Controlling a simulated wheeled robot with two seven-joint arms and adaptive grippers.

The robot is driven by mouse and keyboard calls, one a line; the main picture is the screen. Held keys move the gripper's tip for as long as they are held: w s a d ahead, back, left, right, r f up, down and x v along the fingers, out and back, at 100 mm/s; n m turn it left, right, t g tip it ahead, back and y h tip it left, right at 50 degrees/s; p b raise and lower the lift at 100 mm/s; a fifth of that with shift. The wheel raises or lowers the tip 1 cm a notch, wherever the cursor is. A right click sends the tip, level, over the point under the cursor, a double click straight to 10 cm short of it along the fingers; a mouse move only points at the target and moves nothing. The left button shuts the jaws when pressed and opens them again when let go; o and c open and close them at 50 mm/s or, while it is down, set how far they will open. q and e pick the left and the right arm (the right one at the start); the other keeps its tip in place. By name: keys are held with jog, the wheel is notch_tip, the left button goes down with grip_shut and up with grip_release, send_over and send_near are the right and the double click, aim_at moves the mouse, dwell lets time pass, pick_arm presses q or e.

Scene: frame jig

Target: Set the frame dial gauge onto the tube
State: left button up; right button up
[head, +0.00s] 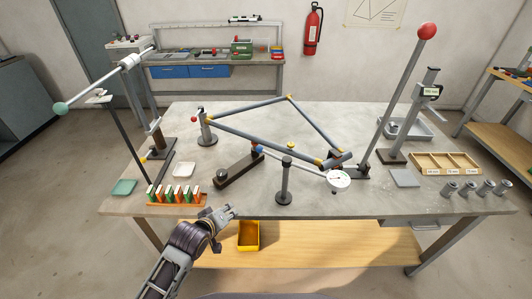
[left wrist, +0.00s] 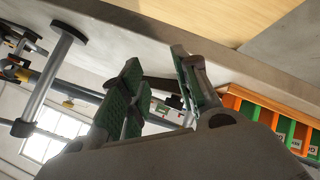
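The dial gauge (head: 338,180) has a round white face and stands near the front right of the frame, above the table's front part. What holds it I cannot tell. The blue-grey tubes (head: 255,137) of the frame form an open shape on the jig, with yellow joints at their ends. My left gripper (head: 228,211) is low at the table's front edge, left of the gauge and apart from it. In the left wrist view its green-padded fingers (left wrist: 160,95) are spread with nothing visible between them. My right gripper is not in view.
An orange rack (head: 177,198) with green and white pieces is near my left gripper; it also shows in the left wrist view (left wrist: 238,92). A dark post (head: 285,182) stands left of the gauge. A yellow bin (head: 249,236) sits below the table edge. Several metal cylinders (head: 467,189) stand at right.

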pick_arm(q)
jog(key=w+d+r+n+t+h, duration=0.1)
jog(key=d+r+n+t+h, duration=0.1)
jog(key=r, duration=0.7)
jog(key=w+d+r+n+t+h, duration=0.1)
jog(key=d+r+n+t+h, duration=0.1)
jog(key=d+r, duration=0.3)
notch_tip(320, 180, up, 4)
jog(key=shift+w+d+r+n, duration=0.2)
jog(key=shift+d+n, duration=0.1)
jog(key=shift+n, duration=0.3)
jog(key=shift+w, duration=0.15)
send_near(266, 152)
jog(key=shift+f+x, duration=0.2)
jog(key=shift+x, duration=1.4)
jog(key=shift+p+x, duration=0.8)
jog(key=shift+x, duration=2.85)
jog(key=shift+a, duration=0.1)
jog(key=shift+c, duration=0.3)
grip_shut()
